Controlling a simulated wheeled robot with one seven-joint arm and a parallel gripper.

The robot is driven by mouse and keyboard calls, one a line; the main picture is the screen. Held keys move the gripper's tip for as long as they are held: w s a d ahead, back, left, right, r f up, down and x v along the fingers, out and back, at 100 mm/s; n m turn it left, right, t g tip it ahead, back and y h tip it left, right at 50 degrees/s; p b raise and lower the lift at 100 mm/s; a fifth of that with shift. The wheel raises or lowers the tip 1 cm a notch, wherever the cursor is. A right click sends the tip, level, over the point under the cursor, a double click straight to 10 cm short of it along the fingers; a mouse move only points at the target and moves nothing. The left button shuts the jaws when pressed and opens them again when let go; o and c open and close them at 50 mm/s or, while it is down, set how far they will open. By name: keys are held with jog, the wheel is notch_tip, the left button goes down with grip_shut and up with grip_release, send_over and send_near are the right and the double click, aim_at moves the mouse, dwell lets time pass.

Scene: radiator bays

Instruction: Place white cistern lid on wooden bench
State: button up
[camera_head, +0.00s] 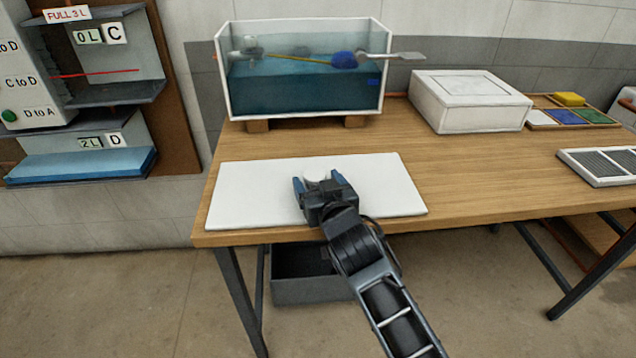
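The white cistern lid (245,190) is a flat white rectangular panel. It lies level over the front left of the wooden bench (480,165) and appears to rest on the bench top. My gripper (318,182) is over the middle of the lid, with its two blue-tipped fingers spread apart. A small pale knob-like shape (316,176) shows between the fingers, with no clear contact on either side. My gripper and arm hide part of the lid's middle and front edge.
An open cistern tank (300,104) with blue water stands behind the lid on wooden blocks. A white box (470,103), a tray of coloured blocks (572,116) and a grey grille (607,166) are to the right. The bench's middle right is clear. A dark bin (308,289) sits underneath.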

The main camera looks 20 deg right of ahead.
jog(key=shift+r, duration=0.15)
jog(key=v, duration=1.2)
jog(key=s+f+n+y, duration=0.1)
jog(key=s+f, duration=0.2)
jog(key=s, duration=0.7)
jog(key=s+f+n+y, duration=0.1)
jog(key=s+f, duration=0.2)
jog(key=s, duration=0.7)
jog(key=s+r, duration=0.3)
jog(key=s, duration=0.6)
jog(key=s+d+r+g, duration=0.1)
jog(key=s+r, duration=0.3)
jog(key=s, duration=0.5)
jog(key=shift+m, duration=0.3)
jog(key=shift+s, duration=0.1)
